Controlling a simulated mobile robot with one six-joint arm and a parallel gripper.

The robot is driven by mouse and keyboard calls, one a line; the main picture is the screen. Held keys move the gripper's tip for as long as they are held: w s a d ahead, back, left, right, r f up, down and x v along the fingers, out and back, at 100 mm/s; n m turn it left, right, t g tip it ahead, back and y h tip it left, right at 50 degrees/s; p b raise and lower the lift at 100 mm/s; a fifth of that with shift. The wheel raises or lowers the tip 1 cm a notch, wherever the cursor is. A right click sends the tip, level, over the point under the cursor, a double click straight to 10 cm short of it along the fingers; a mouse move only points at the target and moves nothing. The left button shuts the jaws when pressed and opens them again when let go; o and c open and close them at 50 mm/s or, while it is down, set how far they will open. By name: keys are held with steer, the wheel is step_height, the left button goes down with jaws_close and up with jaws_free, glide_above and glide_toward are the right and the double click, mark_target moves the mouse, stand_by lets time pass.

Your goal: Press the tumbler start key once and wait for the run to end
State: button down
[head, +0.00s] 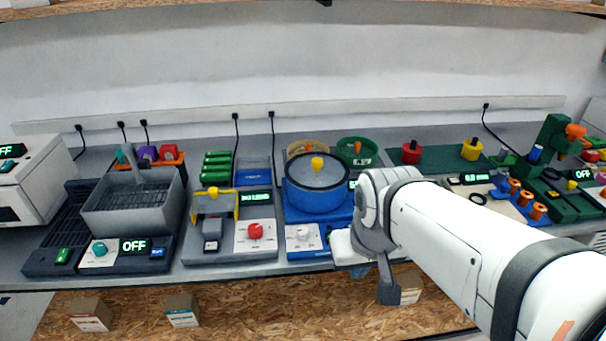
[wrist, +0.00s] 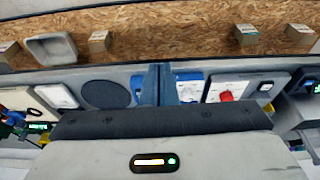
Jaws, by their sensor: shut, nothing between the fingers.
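What I take for the tumbler is a blue drum (head: 316,199) with a grey lid and yellow knob, on a blue base. Its front panel (head: 304,239) has a white dial. A small display beside the drum is mostly hidden by my arm, and I cannot make out the start key. In the wrist view, my gripper (wrist: 155,84) is shut and empty, its fingers in front of the blue panel (wrist: 189,88). More blue shows just left of the fingers. I cannot tell whether the fingertips touch anything.
Left of the tumbler stands a grey machine with a red knob (head: 255,231), then a grey basin unit (head: 133,203) reading OFF. Green stands (head: 566,150) with orange spools are at right. Small boxes (head: 182,310) sit on the chipboard shelf below the bench.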

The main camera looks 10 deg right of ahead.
steer(key=shift+w+d, duration=0.15)
steer(key=shift+r, duration=0.1)
steer(key=shift+w+d, duration=0.1)
steer(key=shift+d, duration=0.05)
steer(key=w+d+n+h+p, duration=0.45)
steer(key=w+n, duration=0.25)
steer(key=w, duration=0.2)
steer(key=w+a+f+n+t+h+p, duration=0.1)
steer(key=w+a+n, duration=0.1)
steer(key=w+n, duration=0.2)
steer(key=w+a+f+n+t+h+p, duration=0.1)
steer(key=w+a+f+n+h, duration=0.1)
steer(key=w+n, duration=0.3)
steer(key=shift+w+a+f+t, duration=0.3)
steer(key=shift+w+a, duration=0.15)
steer(key=shift+w, duration=0.8)
